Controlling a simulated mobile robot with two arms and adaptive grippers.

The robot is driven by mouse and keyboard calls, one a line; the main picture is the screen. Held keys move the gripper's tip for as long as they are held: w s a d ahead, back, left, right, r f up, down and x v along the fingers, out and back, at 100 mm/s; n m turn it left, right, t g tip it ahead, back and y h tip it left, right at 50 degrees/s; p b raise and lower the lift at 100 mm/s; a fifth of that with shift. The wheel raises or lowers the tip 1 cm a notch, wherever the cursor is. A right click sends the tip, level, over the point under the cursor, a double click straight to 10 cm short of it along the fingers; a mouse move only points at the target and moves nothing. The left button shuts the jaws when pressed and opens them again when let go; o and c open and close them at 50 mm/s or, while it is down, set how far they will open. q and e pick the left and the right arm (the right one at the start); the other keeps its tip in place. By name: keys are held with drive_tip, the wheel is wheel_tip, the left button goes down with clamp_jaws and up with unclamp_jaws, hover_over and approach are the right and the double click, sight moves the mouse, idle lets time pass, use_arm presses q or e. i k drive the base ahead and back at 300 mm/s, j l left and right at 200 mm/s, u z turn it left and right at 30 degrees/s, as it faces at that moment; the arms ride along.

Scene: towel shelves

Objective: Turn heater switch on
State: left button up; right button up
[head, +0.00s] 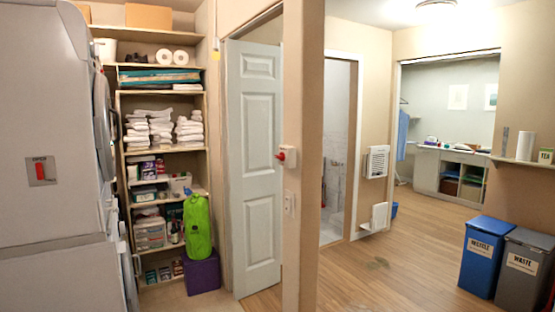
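A white switch box with a red knob (287,156) is fixed to the beige wall post near the middle of the head view, beside a white panelled door. No label on it can be read. A second white plate (289,204) sits below it on the same post. A white louvred wall unit (377,161), which looks like a heater, hangs on the far wall to the right. I cannot tell whether the switch is on or off. Neither of my grippers can be made out in the head view.
A large grey machine (45,110) with a red handle fills the left. Shelves of folded towels (161,126), a green bag (197,225) and a purple box (201,272) stand behind it. Blue (483,255) and grey (525,265) bins stand right.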

sight(281, 156)
drive_tip(key=i+j+z, duration=0.1)
drive_tip(key=i+j, duration=0.15)
drive_tip(key=i+j+z, duration=0.1)
drive_tip(key=j, duration=0.3)
drive_tip(key=i+j+z, duration=0.1)
drive_tip(key=i+j, duration=0.25)
drive_tip(key=i+j+z, duration=0.1)
drive_tip(key=j, duration=0.3)
drive_tip(key=i, duration=0.1)
